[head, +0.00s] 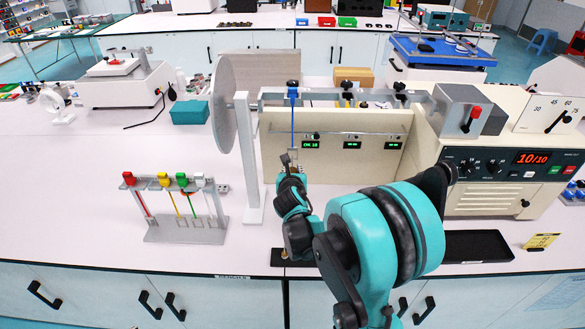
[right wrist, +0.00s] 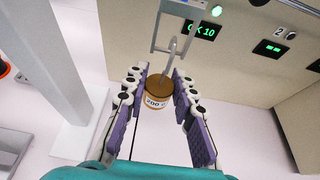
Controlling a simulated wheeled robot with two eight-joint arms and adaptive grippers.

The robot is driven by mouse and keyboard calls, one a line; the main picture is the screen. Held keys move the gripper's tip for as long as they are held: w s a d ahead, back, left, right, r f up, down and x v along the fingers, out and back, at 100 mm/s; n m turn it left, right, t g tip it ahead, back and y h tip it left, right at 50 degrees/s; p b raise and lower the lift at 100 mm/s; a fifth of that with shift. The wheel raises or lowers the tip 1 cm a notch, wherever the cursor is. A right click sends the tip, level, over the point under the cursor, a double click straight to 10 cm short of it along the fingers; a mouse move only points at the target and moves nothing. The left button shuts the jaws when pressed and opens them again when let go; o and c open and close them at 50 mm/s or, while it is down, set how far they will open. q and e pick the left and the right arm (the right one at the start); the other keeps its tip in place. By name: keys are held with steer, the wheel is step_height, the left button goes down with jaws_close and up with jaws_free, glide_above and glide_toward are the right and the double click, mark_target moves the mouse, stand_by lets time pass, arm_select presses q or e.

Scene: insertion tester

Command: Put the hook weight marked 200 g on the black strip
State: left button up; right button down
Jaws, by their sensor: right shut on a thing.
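The hook weight (right wrist: 158,90) has a brown top, a pale band marked 200 and a grey hook. It sits between the purple-padded fingers of my right gripper (right wrist: 160,100), which is shut on it. Its hook reaches a metal loop (right wrist: 158,48) hanging in front of the tester; I cannot tell whether they touch. In the head view my right gripper (head: 289,163) is just below the blue sample strip (head: 293,120), and the weight is hidden there. The black strip (head: 478,246) lies along the bench's front edge, partly behind my right arm. My left gripper is out of view.
The beige tester (head: 270,155) shows OK 10 on its left display, and its panel reads 10/10 (head: 533,157). A white post (head: 249,165) with a round disc stands left of my gripper. A rack (head: 188,232) with coloured clips is further left.

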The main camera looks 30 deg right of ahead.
steer(key=shift+s+a, duration=0.4)
steer(key=shift+s, duration=0.3)
steer(key=shift+s+a, duration=0.45)
steer(key=shift+s, duration=0.3)
steer(key=shift+s+a, duration=0.4)
steer(key=shift+s, duration=0.3)
